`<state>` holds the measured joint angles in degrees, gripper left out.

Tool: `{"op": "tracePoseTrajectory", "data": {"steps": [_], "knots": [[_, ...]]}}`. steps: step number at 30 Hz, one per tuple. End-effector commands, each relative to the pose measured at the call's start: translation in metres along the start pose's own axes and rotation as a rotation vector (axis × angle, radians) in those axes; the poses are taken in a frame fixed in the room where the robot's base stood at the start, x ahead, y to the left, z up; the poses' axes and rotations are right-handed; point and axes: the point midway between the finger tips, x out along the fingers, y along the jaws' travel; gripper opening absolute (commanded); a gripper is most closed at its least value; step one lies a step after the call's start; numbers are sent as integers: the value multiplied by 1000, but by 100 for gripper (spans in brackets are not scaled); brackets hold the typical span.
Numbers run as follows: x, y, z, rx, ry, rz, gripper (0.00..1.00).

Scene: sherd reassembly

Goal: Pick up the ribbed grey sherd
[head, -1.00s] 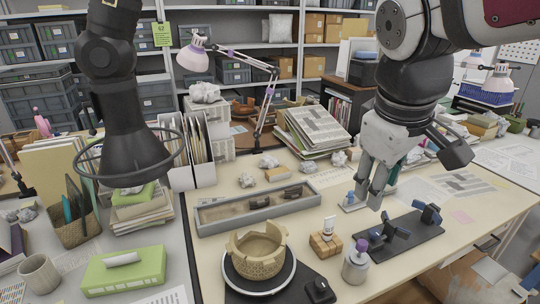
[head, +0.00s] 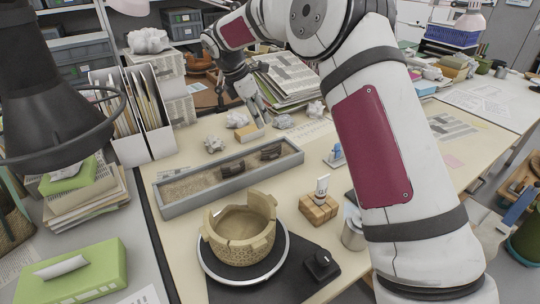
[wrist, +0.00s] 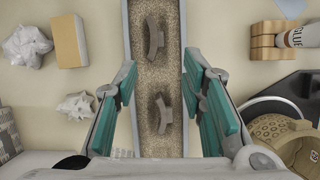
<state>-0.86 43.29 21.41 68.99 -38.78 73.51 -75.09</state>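Two curved grey-brown sherds lie in the sand of a long grey tray (head: 175,208). One sherd (head: 270,152) is towards the tray's right end and the other (head: 232,168) is nearer its middle. In the wrist view they appear as an upper sherd (wrist: 153,38) and a lower sherd (wrist: 163,112). I cannot tell surely which is the ribbed grey one. My gripper (wrist: 162,70) is open and empty, its teal-padded fingers either side of the tray's width. The lower sherd shows between the fingers, apart from them. In the head view my gripper (head: 252,98) is raised, partly visible.
A partial tan pot (head: 240,235) stands on a round turntable (head: 215,268) in front of the tray. A wooden block (head: 318,208) holds a glue tube (head: 322,187). Crumpled paper (head: 237,119) and a yellowish block (head: 250,133) lie behind the tray. File holders (head: 128,148) stand at left.

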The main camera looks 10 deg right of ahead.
Motion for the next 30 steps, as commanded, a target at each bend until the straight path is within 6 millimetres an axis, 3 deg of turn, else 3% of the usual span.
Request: {"op": "tracePoseTrajectory", "data": {"steps": [4, 16, 30], "knots": [[18, 9, -4, -37, -2, -8, 37], [85, 9, -4, -41, -2, -10, 37], [123, 12, -5, -40, 0, -11, 37]]}}
